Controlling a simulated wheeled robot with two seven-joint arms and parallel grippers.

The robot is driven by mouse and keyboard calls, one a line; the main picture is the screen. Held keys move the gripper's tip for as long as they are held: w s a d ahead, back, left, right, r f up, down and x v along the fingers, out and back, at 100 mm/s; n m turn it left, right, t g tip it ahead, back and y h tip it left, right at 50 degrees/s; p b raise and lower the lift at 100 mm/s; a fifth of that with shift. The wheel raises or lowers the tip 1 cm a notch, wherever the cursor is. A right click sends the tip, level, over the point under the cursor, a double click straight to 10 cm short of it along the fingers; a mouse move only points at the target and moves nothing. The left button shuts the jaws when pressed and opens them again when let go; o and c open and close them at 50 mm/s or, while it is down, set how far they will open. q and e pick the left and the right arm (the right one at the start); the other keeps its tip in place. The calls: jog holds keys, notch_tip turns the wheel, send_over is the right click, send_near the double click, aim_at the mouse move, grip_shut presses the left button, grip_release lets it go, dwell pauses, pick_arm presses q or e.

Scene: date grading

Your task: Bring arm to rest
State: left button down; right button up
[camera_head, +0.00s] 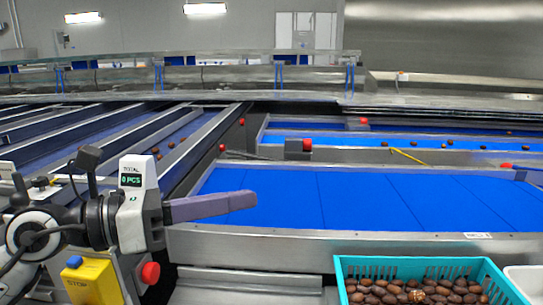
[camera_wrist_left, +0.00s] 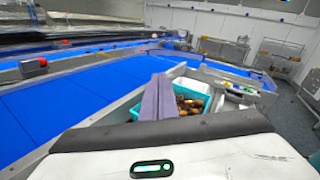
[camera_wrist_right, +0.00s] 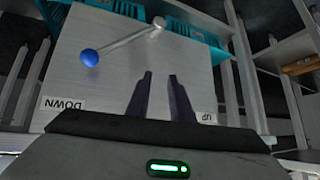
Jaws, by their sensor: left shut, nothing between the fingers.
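My left gripper (camera_head: 252,199) reaches in from the left in the head view, level above the near edge of the blue belt. Its purple-grey fingers are shut together with nothing between them. In the left wrist view the closed fingers (camera_wrist_left: 158,98) show in front of the turquoise crate. My right gripper is outside the head view. In the right wrist view its two dark fingers (camera_wrist_right: 160,98) stand apart with a gap between them and nothing held. They are in front of a pale panel (camera_wrist_right: 110,75) with a blue-knobbed lever (camera_wrist_right: 125,45).
A turquoise crate (camera_head: 345,264) full of brown dates stands at the front right, a white container (camera_head: 525,280) beside it. The blue belt (camera_head: 350,200) is bare. Dates lie on the farther belts.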

pick_arm(q)
jog(key=w+a+r+n+t+y, duration=0.2)
jog(key=a+n+t+y, duration=0.5)
jog(key=n+t, duration=1.2)
jog(key=a+f+n+g+y, duration=0.8)
jog(key=a+f+n+y, duration=0.25)
jog(key=f+n, duration=0.65)
jog(key=s+a+f+n+g, duration=0.1)
jog(key=s+f+n+g, duration=0.25)
jog(key=f, duration=0.45)
jog(key=s+a+f+n+g, duration=0.1)
jog(key=s+f+n+g, duration=0.1)
jog(key=s+f+g, duration=0.4)
jog(key=s+d+f+n+g+h, duration=0.25)
jog(key=s+f+g, duration=0.25)
jog(key=s+f, duration=1)
jog(key=w+d+f+t+h, duration=0.1)
jog(key=d+f+t, duration=0.3)
jog(key=f, duration=0.5)
jog(key=shift+w+d+f+t, duration=0.2)
jog(key=shift+w+d+t, duration=0.15)
jog(key=shift+w+d, duration=0.45)
pick_arm(e)
jog(key=shift+s+d+f, duration=0.25)
jog(key=shift+d+f, duration=0.2)
jog(key=shift+f, duration=0.25)
